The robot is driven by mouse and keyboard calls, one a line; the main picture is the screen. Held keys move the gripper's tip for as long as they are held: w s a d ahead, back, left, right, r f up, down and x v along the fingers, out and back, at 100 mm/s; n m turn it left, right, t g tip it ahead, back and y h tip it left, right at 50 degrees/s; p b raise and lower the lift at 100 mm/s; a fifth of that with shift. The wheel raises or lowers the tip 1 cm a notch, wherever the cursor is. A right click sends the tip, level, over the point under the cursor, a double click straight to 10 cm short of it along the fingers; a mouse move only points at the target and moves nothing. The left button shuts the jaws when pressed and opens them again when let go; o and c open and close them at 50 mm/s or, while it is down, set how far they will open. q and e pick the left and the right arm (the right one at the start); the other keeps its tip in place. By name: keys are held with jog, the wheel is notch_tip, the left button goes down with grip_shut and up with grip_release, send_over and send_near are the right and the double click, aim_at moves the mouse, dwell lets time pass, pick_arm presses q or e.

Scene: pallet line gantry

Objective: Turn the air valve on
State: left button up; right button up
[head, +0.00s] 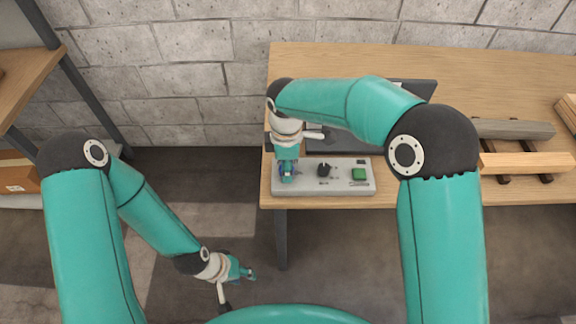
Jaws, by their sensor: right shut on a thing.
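A light grey control panel (341,187) lies on the near left edge of the wooden table. My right gripper (287,177) reaches down from above onto the panel's left end. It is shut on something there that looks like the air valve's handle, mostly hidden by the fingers. Which way the handle points cannot be seen. A black knob (323,170) and a green button (359,174) sit on the panel to the right of this gripper. My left gripper (249,274) hangs over the floor, away from the table. Its fingers are too small to tell open from shut.
The wooden table (470,80) runs along the block wall. A dark monitor (338,141) stands behind the panel, partly behind my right arm. Wooden beams (528,163) lie on the table at right. A shelf rack (66,80) stands at far left.

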jog(key=m+b, duration=0.1)
jog(key=m, duration=0.7)
jog(key=shift+b, duration=0.3)
jog(key=m, duration=0.4)
jog(key=shift+w+r+b, duration=0.1)
jog(key=shift+b, duration=0.3)
jog(key=shift+m+b, duration=0.3)
jog(key=shift+m, duration=1.8)
jog(key=shift+r, duration=0.1)
jog(key=o, duration=0.9)
jog(key=shift+c, duration=0.2)
jog(key=shift+o, duration=1.4)
